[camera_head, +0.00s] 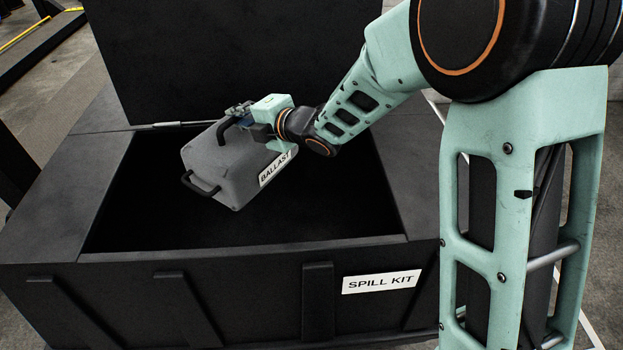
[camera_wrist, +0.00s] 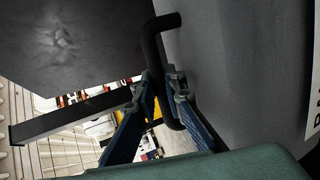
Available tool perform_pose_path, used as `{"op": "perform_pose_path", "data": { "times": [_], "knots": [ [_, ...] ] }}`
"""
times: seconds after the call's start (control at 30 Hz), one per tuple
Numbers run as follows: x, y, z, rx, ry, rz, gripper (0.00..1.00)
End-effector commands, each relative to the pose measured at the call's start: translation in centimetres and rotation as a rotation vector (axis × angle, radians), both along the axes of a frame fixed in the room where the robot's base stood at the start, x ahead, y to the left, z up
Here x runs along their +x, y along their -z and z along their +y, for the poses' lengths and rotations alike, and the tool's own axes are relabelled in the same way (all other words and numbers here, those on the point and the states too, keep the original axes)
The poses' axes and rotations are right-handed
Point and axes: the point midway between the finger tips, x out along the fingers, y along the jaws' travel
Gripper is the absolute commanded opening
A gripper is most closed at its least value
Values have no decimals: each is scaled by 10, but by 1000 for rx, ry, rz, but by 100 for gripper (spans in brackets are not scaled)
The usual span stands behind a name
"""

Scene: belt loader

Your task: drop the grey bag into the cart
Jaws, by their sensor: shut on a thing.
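The grey bag (camera_head: 222,168) is a boxy case with black handles and a white "BALLAST" label. It hangs tilted above the open mouth of a black box (camera_head: 230,290) labelled "SPILL KIT". My gripper (camera_head: 238,112) is shut on a black handle at the bag's upper side. In the wrist view the fingers close around the black handle (camera_wrist: 154,50), with the grey bag (camera_wrist: 240,70) filling the right side. The box's inside is dark, so its floor and contents cannot be made out. Nothing in view is recognisable as a cart.
Broad flat ledges flank the opening. Grey floor shows at the upper left. The wrist view shows a blurred, cluttered background at the lower left.

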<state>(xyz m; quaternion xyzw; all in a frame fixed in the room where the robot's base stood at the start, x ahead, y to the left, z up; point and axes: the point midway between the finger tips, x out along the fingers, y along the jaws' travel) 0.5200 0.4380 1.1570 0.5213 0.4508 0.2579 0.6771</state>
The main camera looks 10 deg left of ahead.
Motion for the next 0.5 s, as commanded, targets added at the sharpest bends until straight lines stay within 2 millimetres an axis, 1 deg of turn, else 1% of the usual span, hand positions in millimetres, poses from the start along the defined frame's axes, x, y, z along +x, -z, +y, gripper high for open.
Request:
{"op": "perform_pose_path", "data": {
  "times": [0.3,0.5],
  "knots": [
    [1,28,2,10,-1,-7,0],
    [1,35,2,10,0,-8,0]
  ]
}}
